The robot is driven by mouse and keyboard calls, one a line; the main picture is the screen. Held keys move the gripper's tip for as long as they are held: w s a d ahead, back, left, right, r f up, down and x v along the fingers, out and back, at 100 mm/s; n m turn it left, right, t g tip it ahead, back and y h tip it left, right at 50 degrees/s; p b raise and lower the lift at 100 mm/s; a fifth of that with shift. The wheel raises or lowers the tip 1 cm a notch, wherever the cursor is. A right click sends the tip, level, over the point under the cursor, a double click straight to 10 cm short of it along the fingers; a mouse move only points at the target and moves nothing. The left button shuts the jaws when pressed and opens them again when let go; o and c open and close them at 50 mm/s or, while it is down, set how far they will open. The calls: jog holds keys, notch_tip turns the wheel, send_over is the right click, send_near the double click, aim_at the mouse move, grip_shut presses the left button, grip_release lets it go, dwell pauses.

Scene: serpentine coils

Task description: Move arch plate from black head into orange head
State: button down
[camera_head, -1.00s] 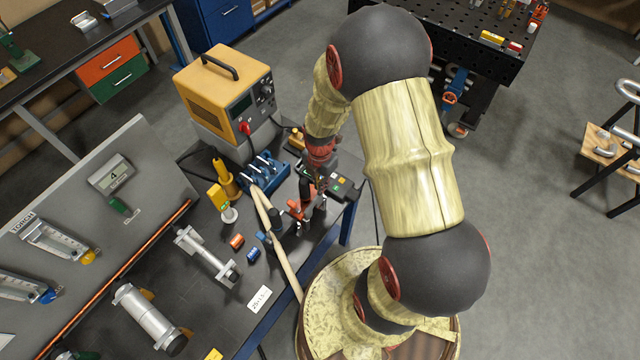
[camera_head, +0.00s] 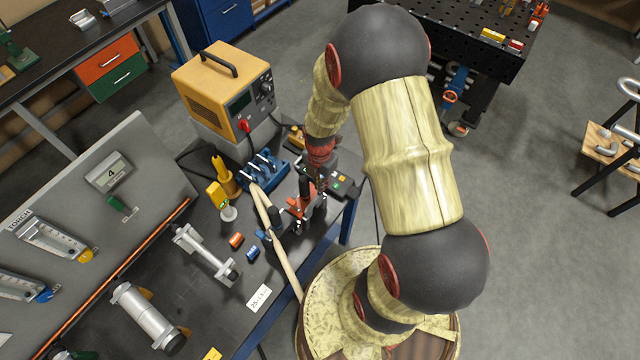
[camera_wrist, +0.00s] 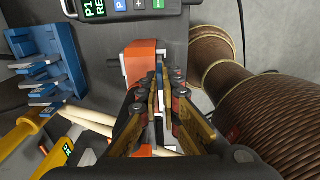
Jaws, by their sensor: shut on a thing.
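The orange head (camera_wrist: 140,62) lies directly below my gripper in the wrist view; it also shows in the head view (camera_head: 298,208). My gripper (camera_wrist: 161,92) is shut on a thin grey-blue plate, the arch plate (camera_wrist: 159,72), held edge-on between the finger pads. The plate is over the orange head; I cannot tell whether its lower edge is inside. In the head view the fingers are small and partly covered by my wrist. A dark upright piece, seemingly the black head (camera_head: 276,219), stands just left of the orange head.
A blue rack (camera_head: 267,172) with metal pieces stands behind left. A box with green and blue keys (camera_wrist: 130,8) is close beyond the orange head. A yellow power unit (camera_head: 205,85) stands farther back.

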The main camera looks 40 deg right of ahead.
jog(key=shift+f, duration=0.2)
jog(key=c, duration=1.9)
grip_release()
jog(key=shift+r, duration=0.1)
notch_tip(320, 180, up, 12)
jog(key=shift+f, duration=0.1)
